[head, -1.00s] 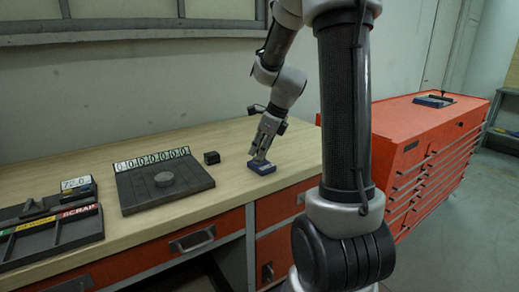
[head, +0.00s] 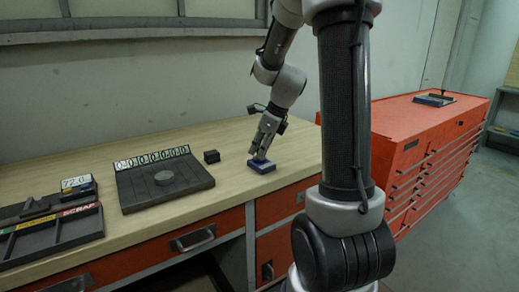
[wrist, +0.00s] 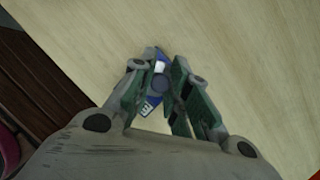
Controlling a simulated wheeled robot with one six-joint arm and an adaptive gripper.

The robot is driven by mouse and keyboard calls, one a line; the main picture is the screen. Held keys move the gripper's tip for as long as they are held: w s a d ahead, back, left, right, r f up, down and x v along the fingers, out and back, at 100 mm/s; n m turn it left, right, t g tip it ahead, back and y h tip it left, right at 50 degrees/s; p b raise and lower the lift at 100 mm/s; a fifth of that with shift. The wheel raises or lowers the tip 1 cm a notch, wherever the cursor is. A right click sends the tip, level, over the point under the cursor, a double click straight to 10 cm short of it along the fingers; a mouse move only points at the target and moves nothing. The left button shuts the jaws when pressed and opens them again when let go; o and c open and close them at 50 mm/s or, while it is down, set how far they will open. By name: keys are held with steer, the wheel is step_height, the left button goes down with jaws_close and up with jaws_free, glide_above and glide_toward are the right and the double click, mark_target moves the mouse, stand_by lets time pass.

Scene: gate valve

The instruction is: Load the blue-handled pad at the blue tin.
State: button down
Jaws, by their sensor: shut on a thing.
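A small blue tin (head: 262,168) sits on the wooden bench, right of centre in the head view. My gripper (head: 261,154) points down over it, its fingertips close to the tin's top. In the wrist view, the fingers (wrist: 160,88) are close around a small piece with a round grey top (wrist: 159,68), which I take to be the pad. Its handle colour and lower face are hidden or too small to tell. Below it, the blue tin with a white label (wrist: 147,107) shows between the fingers. I cannot tell whether the pad touches the tin.
A small black block (head: 212,157) stands between. A sorting tray (head: 55,238) is at far left. A blue-edged tray (head: 434,100) with a dark upright piece sits on the red cabinet.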

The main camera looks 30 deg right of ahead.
mark_target(259, 147)
steer(key=shift+s, duration=0.1)
steer(key=shift+r, duration=3.5)
